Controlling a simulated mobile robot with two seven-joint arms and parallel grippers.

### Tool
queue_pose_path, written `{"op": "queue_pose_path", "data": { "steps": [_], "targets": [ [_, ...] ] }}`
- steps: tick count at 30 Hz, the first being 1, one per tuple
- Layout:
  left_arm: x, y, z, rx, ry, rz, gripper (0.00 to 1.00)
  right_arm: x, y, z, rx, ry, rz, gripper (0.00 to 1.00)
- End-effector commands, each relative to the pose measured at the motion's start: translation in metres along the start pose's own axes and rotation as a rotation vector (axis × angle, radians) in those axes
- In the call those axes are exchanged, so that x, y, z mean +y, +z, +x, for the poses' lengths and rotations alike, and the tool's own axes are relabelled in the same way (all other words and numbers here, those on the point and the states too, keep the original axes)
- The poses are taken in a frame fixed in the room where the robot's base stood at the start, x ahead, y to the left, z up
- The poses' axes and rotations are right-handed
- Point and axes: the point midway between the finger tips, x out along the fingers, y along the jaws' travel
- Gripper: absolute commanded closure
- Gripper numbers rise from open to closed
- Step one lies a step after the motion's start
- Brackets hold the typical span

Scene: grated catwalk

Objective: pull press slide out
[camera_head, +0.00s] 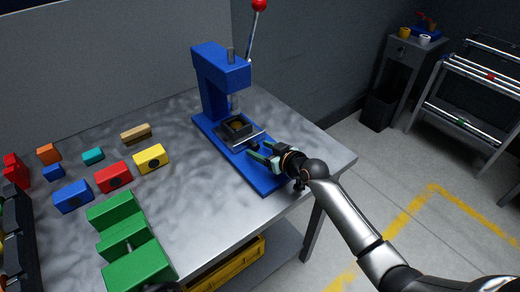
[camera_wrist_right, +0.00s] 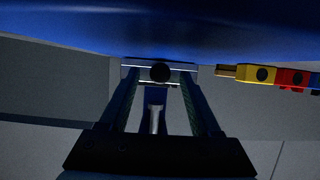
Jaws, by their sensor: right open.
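The blue arbor press (camera_head: 218,75) stands upright on the metal bench, its red-knobbed lever (camera_head: 259,5) raised. Its slide (camera_head: 232,133), a dark plate with a small nest on it, sits under the ram, with a bright bar along its front. My right gripper (camera_head: 257,150) is open at the front of the slide, low over the blue base. In the right wrist view, a round black knob (camera_wrist_right: 160,72) lies between the fingertips, in front of a pale bar. I cannot tell whether the fingers touch it. My left gripper is not in view.
Red, blue and yellow blocks (camera_head: 150,158) and a large green stepped block (camera_head: 131,245) stand on the bench (camera_head: 200,210) left of the press. A yellow crate (camera_head: 232,268) is below the bench. Shelving (camera_head: 480,100) stands far right; open floor lies between.

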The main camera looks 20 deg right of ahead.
Motion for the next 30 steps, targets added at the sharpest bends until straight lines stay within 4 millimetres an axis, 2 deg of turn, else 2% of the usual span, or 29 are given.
{"op": "queue_pose_path", "data": {
  "steps": [4,13,30],
  "targets": [
    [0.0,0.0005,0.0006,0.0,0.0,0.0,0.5,-0.0005,-0.0001,0.0066,0.0,0.0,-0.001,0.36],
    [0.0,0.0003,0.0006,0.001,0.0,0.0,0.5,-0.0003,-0.0002,0.0073,0.0,0.0,-0.001,0.37],
    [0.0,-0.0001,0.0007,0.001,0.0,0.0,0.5,-0.0001,0.0001,0.0071,-0.001,0.0,-0.001,1.0]
  ]
}}
